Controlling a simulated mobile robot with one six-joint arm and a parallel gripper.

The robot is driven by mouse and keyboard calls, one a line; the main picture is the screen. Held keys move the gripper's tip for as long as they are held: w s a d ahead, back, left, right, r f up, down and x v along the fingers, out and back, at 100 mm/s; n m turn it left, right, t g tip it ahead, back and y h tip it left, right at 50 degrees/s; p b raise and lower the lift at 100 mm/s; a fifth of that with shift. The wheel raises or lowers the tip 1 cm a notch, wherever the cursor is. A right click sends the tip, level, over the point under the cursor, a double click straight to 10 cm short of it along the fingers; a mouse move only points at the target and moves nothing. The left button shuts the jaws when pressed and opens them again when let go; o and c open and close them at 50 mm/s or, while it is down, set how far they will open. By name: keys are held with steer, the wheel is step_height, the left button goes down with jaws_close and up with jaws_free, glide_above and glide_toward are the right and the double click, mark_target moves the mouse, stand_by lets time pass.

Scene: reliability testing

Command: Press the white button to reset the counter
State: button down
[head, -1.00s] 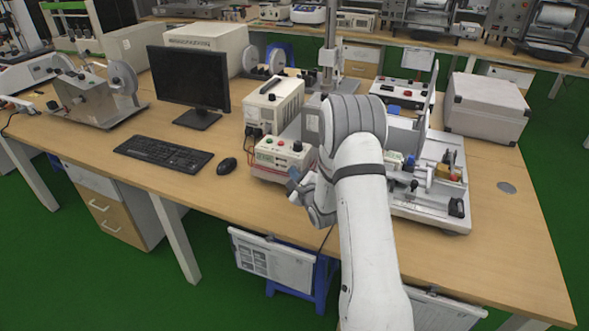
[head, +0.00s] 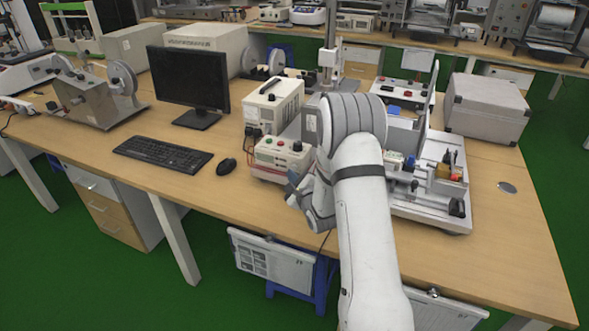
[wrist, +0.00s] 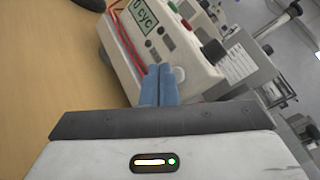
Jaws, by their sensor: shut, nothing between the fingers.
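The counter box (head: 284,172) is a cream unit on the bench, left of my arm, with red, green and black knobs on top. In the wrist view, its greenish display (wrist: 145,14) appears to read "0 CYC", and small dark buttons sit on the same face. A pale round button (wrist: 179,74), seemingly the white one, shows just right of my fingertips. My gripper (wrist: 160,68) is shut and empty, its blue fingertips at the box's front face. I cannot tell whether they touch it. In the head view, my gripper (head: 292,180) is at the box's front right corner.
A white test rig (head: 430,190) stands right of my arm, and a power unit (head: 272,105) stands behind the box. A mouse (head: 227,166), keyboard (head: 162,155) and monitor (head: 189,82) are to the left. The bench front left of my gripper is clear.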

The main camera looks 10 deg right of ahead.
steer(key=s+a, duration=0.1)
steer(key=s, duration=0.1)
steer(key=s+a+b, duration=0.1)
steer(key=s+a, duration=0.1)
stand_by(0.4)
stand_by(0.5)
steer(key=s+d+r+n+g+h+p, duration=0.1)
steer(key=s+d+r+n+g+h, duration=0.15)
steer(key=s+r+n+g, duration=0.55)
steer(key=s+a+r+n+g+p, duration=0.1)
steer(key=s+r+n+g, duration=0.2)
steer(key=s+n, duration=0.5)
steer(key=s+a+r+n+g+p, duration=0.1)
steer(key=s+r+n+g, duration=0.2)
steer(key=s, duration=1.6)
step_height(320, 180, up, 3)
steer(key=n, duration=0.5)
steer(key=shift+s, duration=0.3)
